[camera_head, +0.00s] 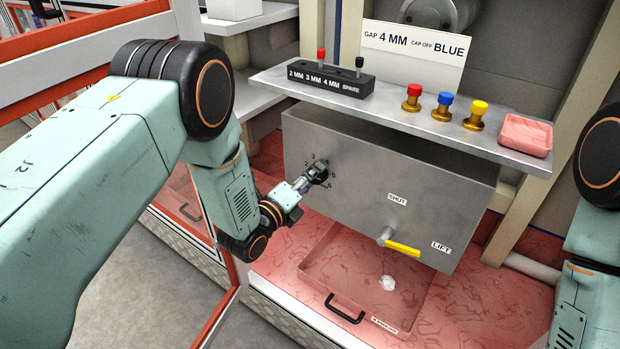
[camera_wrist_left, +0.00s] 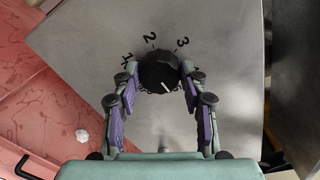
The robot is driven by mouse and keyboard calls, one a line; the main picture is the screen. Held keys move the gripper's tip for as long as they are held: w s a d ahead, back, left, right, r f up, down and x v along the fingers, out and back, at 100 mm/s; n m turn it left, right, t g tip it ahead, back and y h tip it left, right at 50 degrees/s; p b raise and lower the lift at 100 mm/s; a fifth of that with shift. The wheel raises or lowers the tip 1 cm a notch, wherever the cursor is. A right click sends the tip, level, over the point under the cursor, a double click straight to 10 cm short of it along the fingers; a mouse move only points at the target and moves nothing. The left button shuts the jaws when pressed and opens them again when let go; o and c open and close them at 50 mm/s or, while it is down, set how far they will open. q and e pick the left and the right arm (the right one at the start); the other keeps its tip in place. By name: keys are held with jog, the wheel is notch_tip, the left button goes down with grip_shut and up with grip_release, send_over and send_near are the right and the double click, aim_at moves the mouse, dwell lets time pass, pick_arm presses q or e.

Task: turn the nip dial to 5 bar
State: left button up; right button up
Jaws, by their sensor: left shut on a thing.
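The black nip dial (camera_head: 318,171) sits on the front of the grey steel box (camera_head: 365,178), with numbers printed around it. In the left wrist view the dial (camera_wrist_left: 158,72) has a white pointer line slanting toward the lower right. A 2 and a 3 are readable above it; other numbers are partly hidden by the fingers, so I cannot tell which number the line meets. My left gripper (camera_head: 305,182) is shut on the dial, with a finger on each side in the left wrist view (camera_wrist_left: 159,78). My right gripper is not in view.
A yellow lever (camera_head: 403,248) marked SHUT and LIFT sticks out lower right of the dial. Above, a shelf (camera_head: 385,115) holds a black gauge block (camera_head: 330,79), red, blue and yellow caps (camera_head: 442,106) and a pink dish (camera_head: 525,135). A red tray (camera_head: 340,268) lies below.

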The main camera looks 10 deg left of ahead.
pick_arm(q)
jog(key=o, duration=1.1)
jog(key=shift+o, duration=0.2)
jog(key=shift+s, duration=0.1)
jog(key=v, duration=1.1)
jog(key=shift+s+a, duration=0.2)
jog(key=shift+s, duration=0.15)
